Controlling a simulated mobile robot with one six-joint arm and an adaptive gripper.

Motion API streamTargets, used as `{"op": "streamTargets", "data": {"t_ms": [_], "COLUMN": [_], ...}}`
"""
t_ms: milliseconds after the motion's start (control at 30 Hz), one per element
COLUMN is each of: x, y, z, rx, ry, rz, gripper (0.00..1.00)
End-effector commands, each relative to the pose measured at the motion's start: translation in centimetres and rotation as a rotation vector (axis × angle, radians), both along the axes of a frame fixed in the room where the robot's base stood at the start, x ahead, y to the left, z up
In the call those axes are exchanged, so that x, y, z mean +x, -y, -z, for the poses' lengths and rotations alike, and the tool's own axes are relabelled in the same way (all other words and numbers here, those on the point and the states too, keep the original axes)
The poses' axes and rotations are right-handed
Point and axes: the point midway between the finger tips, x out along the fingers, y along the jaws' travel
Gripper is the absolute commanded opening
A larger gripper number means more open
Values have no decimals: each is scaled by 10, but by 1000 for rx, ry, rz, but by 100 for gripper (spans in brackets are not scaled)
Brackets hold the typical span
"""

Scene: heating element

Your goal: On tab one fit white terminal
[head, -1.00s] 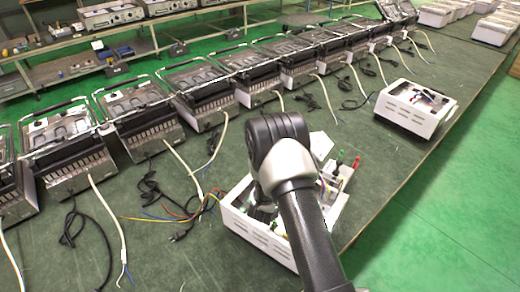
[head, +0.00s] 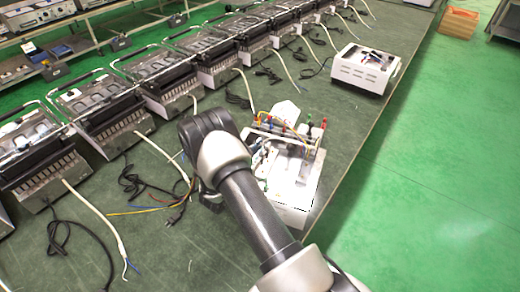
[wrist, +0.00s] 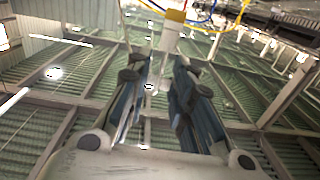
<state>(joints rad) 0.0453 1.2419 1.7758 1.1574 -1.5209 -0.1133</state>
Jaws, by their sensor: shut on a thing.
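In the wrist view my gripper (wrist: 161,62) reaches upward in the picture, with its two fingers close around a narrow white piece, seemingly the white terminal (wrist: 170,38). A yellow part (wrist: 176,15) shows just beyond it. In the head view my arm hides the gripper and what it holds. The open white heater housing (head: 292,190) stands right of my arm, with red, blue and green parts (head: 285,126) along its far side and a yellow wire across it. Tab one cannot be picked out.
Several metal grill units (head: 95,105) stand in a row along the left of the green bench (head: 180,245), with white cables and black cords trailing. Another white housing (head: 365,70) sits farther back. Loose coloured wires (head: 150,207) lie left of my arm. The bench's right edge is close.

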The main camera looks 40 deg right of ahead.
Motion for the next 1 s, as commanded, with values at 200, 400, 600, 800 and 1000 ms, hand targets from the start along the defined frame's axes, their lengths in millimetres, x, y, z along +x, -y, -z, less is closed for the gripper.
{"op": "streamTargets", "data": {"t_ms": [200,400,600,800,1000], "x": [0,0,0,0,0], "y": [-1,-1,-1,-1,-1], "z": [9,27,47,58,58], "rx": [1,1,1,1,1], "ry": [0,0,0,0,0], "rz": [10,9,9,9,9], "gripper": [11,11,11,11,11]}}
